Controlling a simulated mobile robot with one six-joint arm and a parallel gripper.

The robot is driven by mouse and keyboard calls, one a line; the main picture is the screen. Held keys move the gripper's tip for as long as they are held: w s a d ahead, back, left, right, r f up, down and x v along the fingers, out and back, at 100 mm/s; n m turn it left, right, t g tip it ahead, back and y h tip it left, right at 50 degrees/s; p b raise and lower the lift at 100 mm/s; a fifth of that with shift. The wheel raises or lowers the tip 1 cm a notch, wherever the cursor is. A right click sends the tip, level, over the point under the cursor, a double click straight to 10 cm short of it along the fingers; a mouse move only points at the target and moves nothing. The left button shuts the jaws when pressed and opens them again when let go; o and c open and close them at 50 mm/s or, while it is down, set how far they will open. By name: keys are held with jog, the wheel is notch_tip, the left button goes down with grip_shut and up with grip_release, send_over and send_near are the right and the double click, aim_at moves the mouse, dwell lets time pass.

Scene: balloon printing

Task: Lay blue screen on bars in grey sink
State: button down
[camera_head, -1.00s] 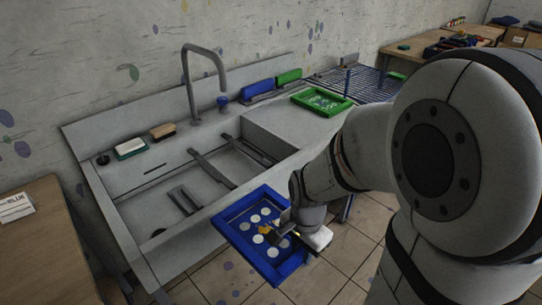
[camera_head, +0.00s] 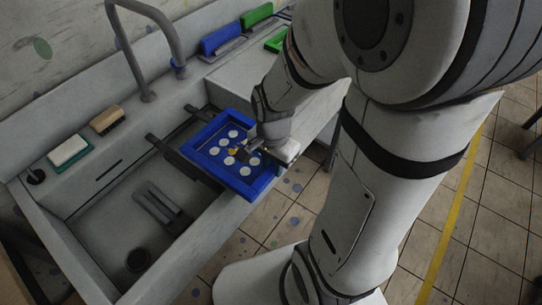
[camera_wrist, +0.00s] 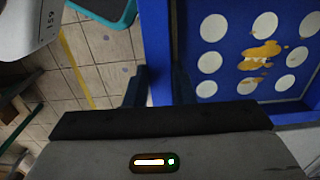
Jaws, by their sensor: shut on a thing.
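My gripper (camera_head: 262,150) is shut on the screen's right-hand frame side. In the wrist view my fingers (camera_wrist: 159,86) straddle the blue frame edge (camera_wrist: 156,45). The screen hides parts of the bars.
A tap (camera_head: 150,60) rises at the sink's back. A white sponge (camera_head: 68,150) and a brush (camera_head: 107,119) lie on the back ledge. Blue (camera_head: 220,38) and green (camera_head: 257,13) blocks stand further right. A grey slotted piece (camera_head: 160,205) lies on the sink floor beside a drain (camera_head: 137,260).

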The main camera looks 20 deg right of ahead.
aim_at(231, 146)
jog(key=shift+w+a+r+p, duration=0.3)
jog(key=shift+w+p, duration=0.2)
jog(key=shift+p, duration=1.6)
jog(key=shift+w+a+p, duration=0.1)
jog(key=shift+a+p, duration=0.05)
jog(key=shift+p, duration=0.3)
jog(key=shift+w+a+f+p, duration=0.15)
jog(key=shift+w+a+p, duration=0.1)
jog(key=shift+p, duration=1)
